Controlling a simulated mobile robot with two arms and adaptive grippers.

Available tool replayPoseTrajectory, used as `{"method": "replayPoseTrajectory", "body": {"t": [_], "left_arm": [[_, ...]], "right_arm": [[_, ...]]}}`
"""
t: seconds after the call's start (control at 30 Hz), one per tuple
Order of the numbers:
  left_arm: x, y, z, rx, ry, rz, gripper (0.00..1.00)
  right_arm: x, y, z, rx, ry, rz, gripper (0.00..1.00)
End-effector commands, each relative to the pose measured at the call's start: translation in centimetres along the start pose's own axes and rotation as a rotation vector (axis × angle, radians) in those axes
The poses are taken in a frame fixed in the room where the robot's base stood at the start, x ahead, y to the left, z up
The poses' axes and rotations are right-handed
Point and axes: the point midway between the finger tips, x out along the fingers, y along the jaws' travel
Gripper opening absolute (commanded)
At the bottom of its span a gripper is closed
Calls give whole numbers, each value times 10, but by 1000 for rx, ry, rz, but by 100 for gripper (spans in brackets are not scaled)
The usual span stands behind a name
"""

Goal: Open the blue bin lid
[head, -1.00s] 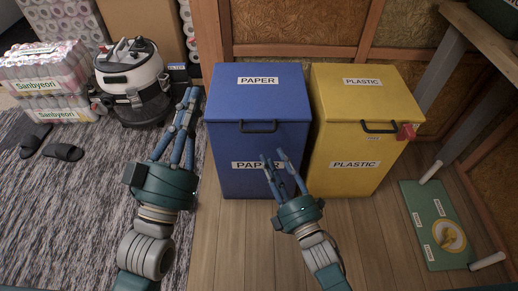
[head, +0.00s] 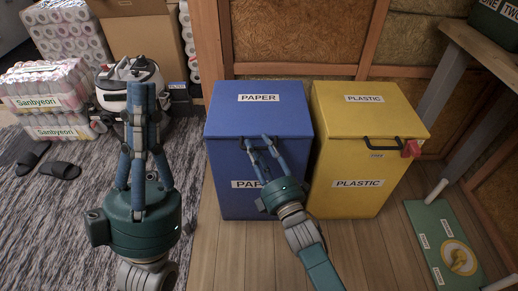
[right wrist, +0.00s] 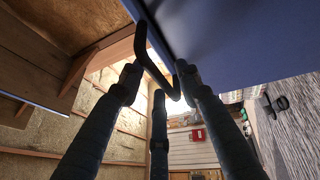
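The blue bin (head: 225,170) stands in the middle of the head view, marked PAPER, with its lid (head: 258,118) down. The dark handle on the lid's front edge is partly hidden by my right gripper (head: 258,143). The handle shows in the right wrist view (right wrist: 152,60), running between the spread fingers of my right gripper (right wrist: 158,85). The fingers look open around it; I cannot tell whether they touch it. My left gripper (head: 140,90) is raised left of the bin, empty, with its fingers straight and apparently open.
A yellow bin (head: 365,160) marked PLASTIC stands close to the right, with a red piece (head: 411,149) at its handle. A vacuum cleaner (head: 135,75) and wrapped packs (head: 42,85) are at left. A green board (head: 440,235) lies at right. Wooden floor is clear in front.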

Motion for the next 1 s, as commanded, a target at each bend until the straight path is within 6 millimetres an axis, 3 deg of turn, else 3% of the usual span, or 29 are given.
{"method": "replayPoseTrajectory", "body": {"t": [0.33,0.5,0.87,1.0], "left_arm": [[0,0,-5,-1,20,0,0],[0,0,-4,-1,19,1,0],[1,0,-3,0,9,1,0],[2,-2,20,4,-90,-3,0]], "right_arm": [[3,0,0,0,0,1,34],[3,0,0,0,0,0,0],[3,1,0,0,0,-2,0],[6,5,2,2,0,-8,0]]}}
